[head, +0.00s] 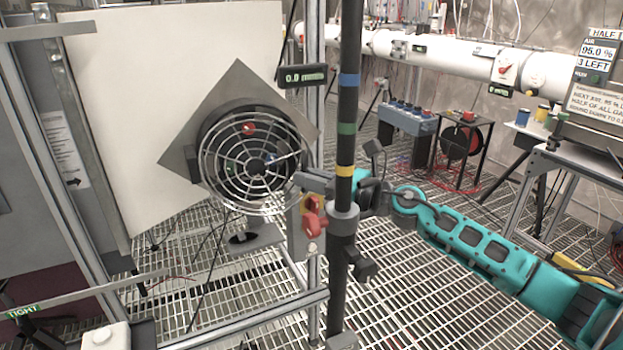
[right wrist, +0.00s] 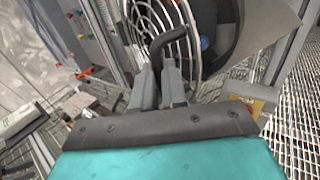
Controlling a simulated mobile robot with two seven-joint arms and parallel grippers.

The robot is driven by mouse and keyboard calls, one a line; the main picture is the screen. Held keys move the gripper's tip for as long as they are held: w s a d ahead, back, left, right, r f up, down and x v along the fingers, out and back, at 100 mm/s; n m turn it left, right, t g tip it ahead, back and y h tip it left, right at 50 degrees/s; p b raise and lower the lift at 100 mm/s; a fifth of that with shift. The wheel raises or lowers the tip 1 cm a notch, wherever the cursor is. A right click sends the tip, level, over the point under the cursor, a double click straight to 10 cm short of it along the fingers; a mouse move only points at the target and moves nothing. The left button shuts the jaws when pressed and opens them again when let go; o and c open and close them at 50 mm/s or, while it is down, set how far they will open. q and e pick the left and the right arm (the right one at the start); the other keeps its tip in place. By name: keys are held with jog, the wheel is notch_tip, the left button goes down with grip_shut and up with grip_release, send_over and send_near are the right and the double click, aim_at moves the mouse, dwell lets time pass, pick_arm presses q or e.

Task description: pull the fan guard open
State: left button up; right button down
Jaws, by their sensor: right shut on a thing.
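The fan guard (head: 257,168) is a round pale wire grille in front of a dark round fan housing (head: 212,124). The housing sits on a grey diamond-shaped plate (head: 237,80). My right gripper (head: 304,181) is at the guard's right edge in the head view, with the arm passing behind a dark pole. In the right wrist view the fingers (right wrist: 160,84) are shut on a dark bent handle (right wrist: 166,40) beside the guard's wires (right wrist: 144,18). The wires stand apart from the housing (right wrist: 222,35) there. My left gripper is not in view.
The dark upright pole (head: 346,115) with blue, green and yellow bands stands close in front of my right arm. A red knob (head: 313,217) is just below the gripper. A large pale panel (head: 110,110) is behind the fan. Open grating floor (head: 420,290) lies to the right.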

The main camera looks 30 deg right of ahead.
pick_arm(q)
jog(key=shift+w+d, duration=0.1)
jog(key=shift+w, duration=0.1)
pick_arm(e)
jog(key=shift+a, duration=0.15)
jog(key=c, duration=1.3)
grip_release()
jog(key=shift+w+a, duration=0.1)
jog(key=shift+w, duration=0.1)
jog(key=shift+o, duration=0.6)
jog(key=shift+r, duration=0.1)
